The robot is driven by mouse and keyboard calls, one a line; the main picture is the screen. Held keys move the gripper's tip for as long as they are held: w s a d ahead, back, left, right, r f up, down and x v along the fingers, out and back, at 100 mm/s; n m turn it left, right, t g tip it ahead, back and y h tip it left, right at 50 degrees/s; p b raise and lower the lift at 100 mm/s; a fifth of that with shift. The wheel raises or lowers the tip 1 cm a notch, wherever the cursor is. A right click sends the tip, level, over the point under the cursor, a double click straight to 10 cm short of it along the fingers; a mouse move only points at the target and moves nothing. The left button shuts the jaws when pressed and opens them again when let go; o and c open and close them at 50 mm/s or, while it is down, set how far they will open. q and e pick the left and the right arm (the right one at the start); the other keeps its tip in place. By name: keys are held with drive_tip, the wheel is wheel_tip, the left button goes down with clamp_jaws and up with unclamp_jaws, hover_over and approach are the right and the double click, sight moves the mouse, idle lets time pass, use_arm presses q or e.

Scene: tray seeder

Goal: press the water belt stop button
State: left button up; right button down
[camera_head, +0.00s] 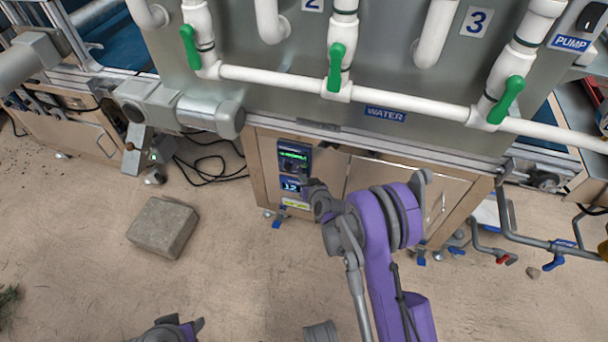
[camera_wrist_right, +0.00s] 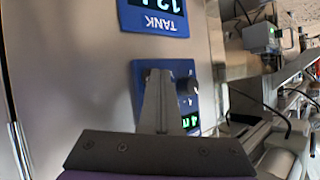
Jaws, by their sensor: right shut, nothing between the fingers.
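The blue control panel with a green display (camera_head: 294,157) is on the front of the steel cabinet under the WATER label. I cannot make out a stop button; part of the panel is behind my fingers. My right gripper (camera_head: 308,186) is at the panel's lower right in the head view. Its shut, empty fingers (camera_wrist_right: 158,78) overlap the panel in the wrist view; contact cannot be told. A grey and purple part of my left arm shows at the bottom edge.
A blue TANK display (camera_wrist_right: 155,14) is beside the panel; in the head view it is just below (camera_head: 290,185). White water pipes (camera_head: 400,103) with green valve handles (camera_head: 336,66) run above. A concrete block (camera_head: 163,226) lies on the floor at left.

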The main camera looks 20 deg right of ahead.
drive_tip(key=shift+s+a, duration=0.4)
drive_tip(key=shift+s, duration=0.2)
drive_tip(key=s+a+b, duration=0.1)
drive_tip(key=s, duration=0.1)
drive_tip(key=s+a+b, duration=0.1)
drive_tip(key=s, duration=0.1)
drive_tip(key=shift+a, duration=0.4)
drive_tip(key=shift+r, duration=0.1)
